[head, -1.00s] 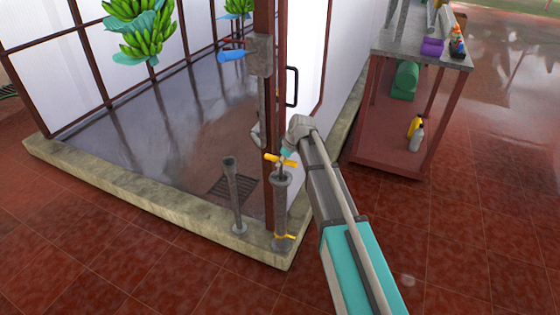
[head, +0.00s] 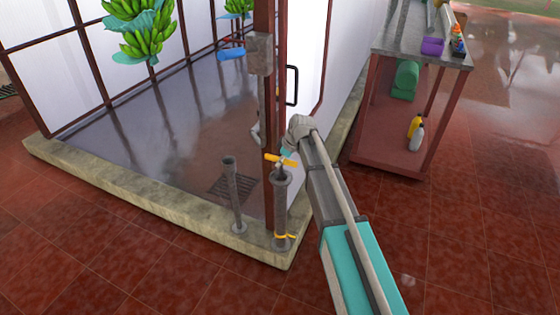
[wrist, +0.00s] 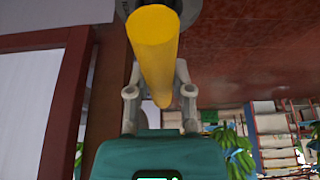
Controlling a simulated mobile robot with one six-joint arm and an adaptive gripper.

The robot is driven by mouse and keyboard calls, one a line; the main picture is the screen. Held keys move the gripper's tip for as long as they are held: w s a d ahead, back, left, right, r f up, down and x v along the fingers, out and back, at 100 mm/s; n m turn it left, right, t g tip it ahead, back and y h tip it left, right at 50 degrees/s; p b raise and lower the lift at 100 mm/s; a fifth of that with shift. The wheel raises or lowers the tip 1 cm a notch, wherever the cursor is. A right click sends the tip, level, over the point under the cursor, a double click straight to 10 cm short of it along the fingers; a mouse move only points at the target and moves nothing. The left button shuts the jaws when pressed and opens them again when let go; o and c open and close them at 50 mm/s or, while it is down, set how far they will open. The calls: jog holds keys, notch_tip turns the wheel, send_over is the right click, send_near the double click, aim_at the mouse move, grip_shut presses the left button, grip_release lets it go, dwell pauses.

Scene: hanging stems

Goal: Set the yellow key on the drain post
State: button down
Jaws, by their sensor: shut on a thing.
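The yellow key (head: 288,161) is a bar handle lying crosswise just over the flanged top of the taller grey post (head: 280,212). My gripper (head: 288,152) is at the key, from the right and above. In the wrist view the yellow key (wrist: 155,45) runs between the fingers of my gripper (wrist: 160,98), which are shut on it. A dark round edge, partly hidden, shows behind the key there. I cannot tell whether the key is seated on the post or just above it. A shorter grey post (head: 234,192) stands to the left; neither post is clearly marked as the drain post.
A floor grate (head: 225,186) lies behind. A bench (head: 410,120) stands right. Green bananas (head: 140,32) hang upper left.

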jog(key=shift+c, duration=2.2)
grip_release()
jog(key=o, duration=0.4)
jog(key=shift+r, duration=0.15)
jog(key=shift+r+p, duration=4.15)
jog(key=shift+p, duration=0.15)
